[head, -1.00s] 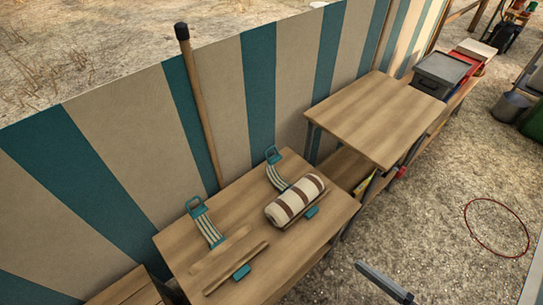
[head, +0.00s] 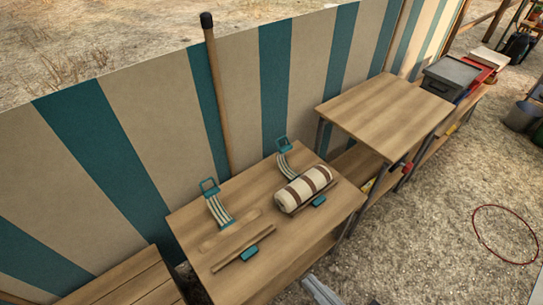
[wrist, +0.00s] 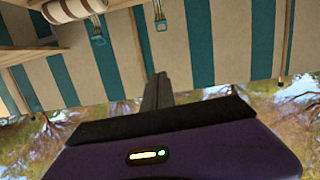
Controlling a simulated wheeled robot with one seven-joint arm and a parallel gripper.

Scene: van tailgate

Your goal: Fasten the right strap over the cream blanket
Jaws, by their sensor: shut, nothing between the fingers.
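The cream blanket (head: 305,189), rolled with brown bands, lies on the right half of the wooden tabletop (head: 300,231). The right strap (head: 286,164), striped with a teal buckle (head: 282,143), stands up behind the blanket and is not over it. A teal catch (head: 319,201) sits at the table's front side before the blanket. In the wrist view, which looks upside down, the blanket (wrist: 72,9) and the right buckle (wrist: 98,40) show at the top left. My gripper (wrist: 160,76) is shut and empty, away from the strap. A grey part of mine shows at the head view's bottom edge.
The left strap (head: 218,209) lies open, with a second teal catch (head: 249,253) and wooden strips before it. A striped wall and a wooden pole (head: 217,95) stand behind the table. A higher table (head: 387,113) stands to the right. Gravel ground in front is open.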

